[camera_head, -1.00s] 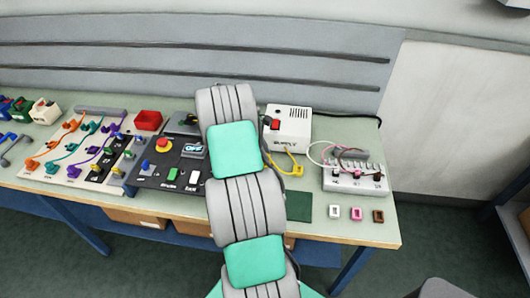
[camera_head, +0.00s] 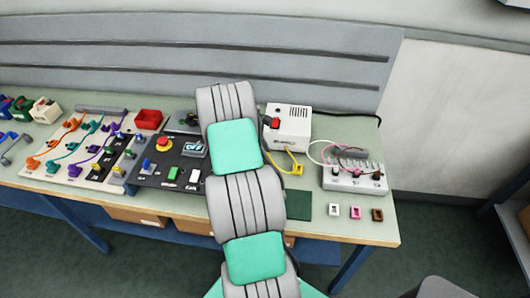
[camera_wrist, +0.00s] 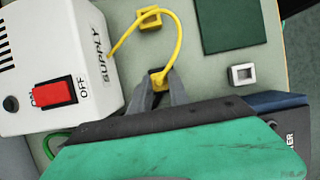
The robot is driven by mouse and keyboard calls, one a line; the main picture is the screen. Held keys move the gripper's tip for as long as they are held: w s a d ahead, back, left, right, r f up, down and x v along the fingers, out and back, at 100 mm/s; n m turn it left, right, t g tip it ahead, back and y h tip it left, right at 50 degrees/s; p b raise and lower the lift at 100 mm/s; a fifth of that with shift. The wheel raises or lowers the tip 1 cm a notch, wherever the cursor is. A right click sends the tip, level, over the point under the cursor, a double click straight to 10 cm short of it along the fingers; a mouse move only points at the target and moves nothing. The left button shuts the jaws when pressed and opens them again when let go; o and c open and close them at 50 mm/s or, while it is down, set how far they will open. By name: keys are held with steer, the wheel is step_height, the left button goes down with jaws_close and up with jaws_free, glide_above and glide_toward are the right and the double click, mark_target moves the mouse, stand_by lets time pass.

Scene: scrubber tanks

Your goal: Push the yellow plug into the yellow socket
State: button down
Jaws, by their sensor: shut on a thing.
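In the wrist view my gripper (camera_wrist: 158,88) is shut on the yellow plug (camera_wrist: 158,76), whose top shows between the fingertips. A yellow cable loops from the plug back toward the supply box. The yellow socket (camera_wrist: 149,18), a small square block with a dark opening, lies near the top edge of that view, apart from the plug. The cable passes close to it. In the head view the yellow socket (camera_head: 297,169) sits right of my arm, in front of the supply box. My gripper and the plug are hidden behind my arm there.
The white supply box (camera_head: 288,126) with a red switch stands behind the socket. A dark green mat (camera_head: 299,205) lies in front. A white terminal box (camera_head: 354,178) with leads is at the right. A black switch panel (camera_head: 150,178) is left of my arm. A white square frame (camera_wrist: 242,75) is near my gripper.

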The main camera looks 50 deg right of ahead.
steer(key=shift+f+b, duration=0.35)
steer(key=shift+f, duration=0.5)
steer(key=c, duration=1.2)
jaws_free()
steer(key=shift+o, duration=0.4)
steer(key=o, duration=0.4)
steer(key=shift+o, duration=0.2)
step_height(320, 180, up, 3)
steer(key=shift+r+p, duration=0.2)
steer(key=shift+p, duration=0.95)
steer(key=shift+r, duration=2.55)
